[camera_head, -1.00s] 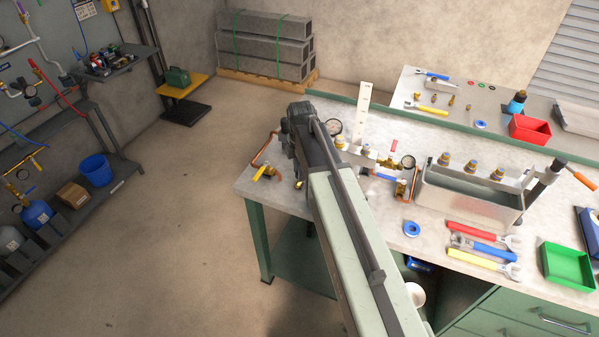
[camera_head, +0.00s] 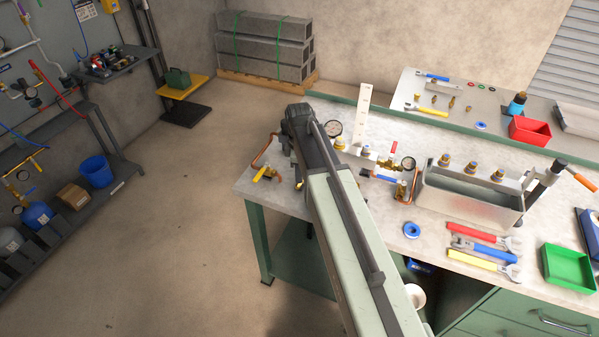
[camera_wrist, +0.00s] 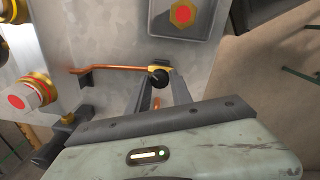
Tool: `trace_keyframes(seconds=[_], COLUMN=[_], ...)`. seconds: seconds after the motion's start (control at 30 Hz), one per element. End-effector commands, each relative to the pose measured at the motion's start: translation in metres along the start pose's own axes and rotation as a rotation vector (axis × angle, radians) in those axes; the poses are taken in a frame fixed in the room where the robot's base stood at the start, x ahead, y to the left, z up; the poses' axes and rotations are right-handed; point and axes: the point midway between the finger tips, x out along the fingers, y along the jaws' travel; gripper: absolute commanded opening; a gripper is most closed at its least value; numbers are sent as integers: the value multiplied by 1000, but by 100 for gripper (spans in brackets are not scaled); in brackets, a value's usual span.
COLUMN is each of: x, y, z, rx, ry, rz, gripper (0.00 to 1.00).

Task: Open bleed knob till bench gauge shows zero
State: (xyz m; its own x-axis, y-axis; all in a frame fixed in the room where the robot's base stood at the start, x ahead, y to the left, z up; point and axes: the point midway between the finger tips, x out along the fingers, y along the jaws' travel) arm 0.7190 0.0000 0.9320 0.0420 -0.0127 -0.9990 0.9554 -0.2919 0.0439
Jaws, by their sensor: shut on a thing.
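In the wrist view, my gripper (camera_wrist: 160,84) has its two fingers on either side of a small round black knob (camera_wrist: 158,77), shut on it. The knob sits by a brass fitting at the end of a thin copper pipe (camera_wrist: 118,69). In the head view my arm covers the knob and the gripper's fingertips.
A yellow-handled valve (camera_head: 265,173) sits at the bench's left end. A metal tank (camera_head: 465,204) stands right of the second gauge. Red, blue and yellow wrenches (camera_head: 482,256) lie in front of it. The floor (camera_head: 190,220) left of the bench is clear.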

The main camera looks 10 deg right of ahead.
Motion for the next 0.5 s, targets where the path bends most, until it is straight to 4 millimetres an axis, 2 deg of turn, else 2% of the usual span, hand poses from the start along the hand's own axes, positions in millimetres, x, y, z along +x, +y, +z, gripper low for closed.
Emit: trace_keyframes(seconds=[0.5], x=[0], y=[0], z=[-1], rx=[486], ry=[-22], rz=[0], gripper=[0])
